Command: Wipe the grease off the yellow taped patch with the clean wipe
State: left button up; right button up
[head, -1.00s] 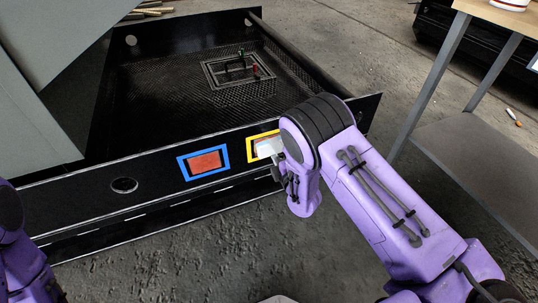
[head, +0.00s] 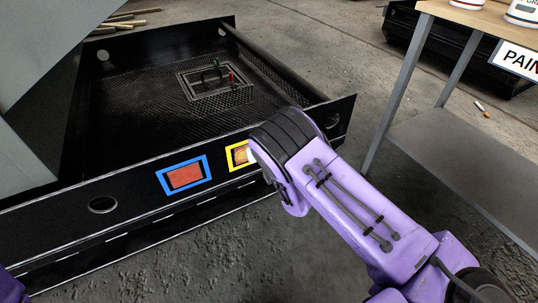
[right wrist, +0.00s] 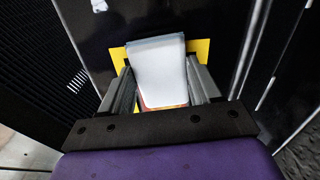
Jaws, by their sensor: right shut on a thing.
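The yellow taped patch (head: 238,155) is on the front face of the black tray, right of the blue-taped red patch. Its inside looks brownish orange, and its right part is hidden by my right arm. My right gripper (right wrist: 158,76) is shut on the white wipe (right wrist: 158,72), which lies over the yellow tape (right wrist: 202,48) in the right wrist view. Tape shows on both sides of the wipe, and an orange-red strip shows at its lower end. I cannot tell whether the wipe touches the patch. My left gripper is out of view.
The blue-taped red patch (head: 185,177) and a round hole (head: 102,205) are further left on the tray front (head: 60,222). A grey panel (head: 40,60) rises at the left. A table (head: 440,12) with white tubs stands at the right.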

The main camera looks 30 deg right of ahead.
jog(key=shift+s+a+p, duration=0.2)
jog(key=shift+a+p, duration=0.25)
jog(key=shift+a, duration=2.45)
jog(key=shift+a+r, duration=0.1)
jog(key=shift+a, duration=1.4)
jog(key=s+p, duration=0.2)
jog(key=s, duration=0.4)
jog(key=shift+d, duration=0.1)
jog(key=shift+s+p, duration=0.5)
jog(key=shift+s, duration=0.95)
